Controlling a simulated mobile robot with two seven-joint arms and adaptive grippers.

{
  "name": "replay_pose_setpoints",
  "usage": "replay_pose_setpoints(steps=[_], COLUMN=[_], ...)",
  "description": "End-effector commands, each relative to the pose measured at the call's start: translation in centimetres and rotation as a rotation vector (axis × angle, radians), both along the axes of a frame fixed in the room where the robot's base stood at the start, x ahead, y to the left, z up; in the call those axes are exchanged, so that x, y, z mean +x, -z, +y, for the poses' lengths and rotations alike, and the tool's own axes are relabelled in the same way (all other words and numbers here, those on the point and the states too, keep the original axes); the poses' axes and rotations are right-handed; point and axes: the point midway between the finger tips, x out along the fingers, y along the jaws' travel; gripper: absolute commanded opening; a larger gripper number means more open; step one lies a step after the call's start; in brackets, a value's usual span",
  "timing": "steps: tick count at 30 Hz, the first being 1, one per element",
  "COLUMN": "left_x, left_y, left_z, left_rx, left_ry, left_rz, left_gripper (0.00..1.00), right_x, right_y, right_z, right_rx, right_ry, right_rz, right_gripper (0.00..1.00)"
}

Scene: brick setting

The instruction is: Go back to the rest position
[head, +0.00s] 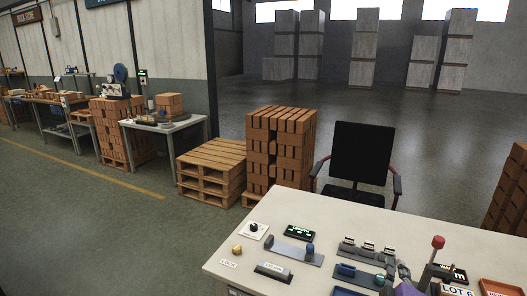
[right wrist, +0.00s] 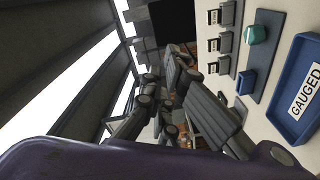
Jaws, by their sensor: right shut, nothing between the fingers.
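My right gripper (head: 400,277) shows at the bottom edge of the head view, dark grey, over the white table (head: 330,225). In the right wrist view its dark fingers (right wrist: 178,95) fill the middle, shut with nothing seen between them. The blue tray labelled GAUGED (right wrist: 295,90) lies to the right of the fingers in that view, apart from them. My left gripper does not show in either view.
On the table are a row of small stands (head: 367,250), a LOCK knob (head: 237,250), a small display (head: 300,232), a red-topped lever (head: 438,242) and an orange tray (head: 500,288). A black chair (head: 362,153) stands behind the table. Brick stacks (head: 280,148) and pallets (head: 211,168) stand beyond.

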Motion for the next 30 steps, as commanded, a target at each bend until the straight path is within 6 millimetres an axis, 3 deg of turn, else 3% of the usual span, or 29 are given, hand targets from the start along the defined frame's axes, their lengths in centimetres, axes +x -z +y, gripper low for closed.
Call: replay_pose_setpoints(steps=[1, 5, 8, 12, 15, 18, 22, 25, 30], left_x=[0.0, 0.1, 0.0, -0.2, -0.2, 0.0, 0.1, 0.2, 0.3], left_y=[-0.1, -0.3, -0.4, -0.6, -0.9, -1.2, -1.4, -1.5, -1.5], left_z=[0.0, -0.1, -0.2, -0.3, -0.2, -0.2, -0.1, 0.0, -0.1], left_rx=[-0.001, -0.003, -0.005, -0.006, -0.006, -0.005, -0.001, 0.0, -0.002], left_ry=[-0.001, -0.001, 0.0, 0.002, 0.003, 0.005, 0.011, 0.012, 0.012], left_rz=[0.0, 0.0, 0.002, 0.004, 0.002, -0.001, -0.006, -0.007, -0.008], left_gripper=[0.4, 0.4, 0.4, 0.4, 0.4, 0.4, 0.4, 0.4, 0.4], right_x=[-1.2, -5.0, -9.1, -16.8, -22.6, -27.9, -32.8, -34.7, -35.3], right_y=[2.3, 7.7, 11.9, 17.5, 20.4, 22.5, 24.0, 24.6, 24.9], right_z=[1.9, 6.7, 10.4, 15.5, 18.8, 21.0, 22.2, 22.0, 21.9], right_rx=[0.131, 0.436, 0.65, 0.92, 1.066, 1.147, 1.175, 1.175, 1.173], right_ry=[-0.032, -0.083, -0.094, -0.066, -0.029, 0.01, 0.049, 0.073, 0.082], right_rz=[0.003, 0.035, 0.088, 0.196, 0.277, 0.352, 0.419, 0.441, 0.449], right_gripper=[0.0, 0.0, 0.0, 0.0, 0.0, 0.0, 0.0, 0.0, 0.0])
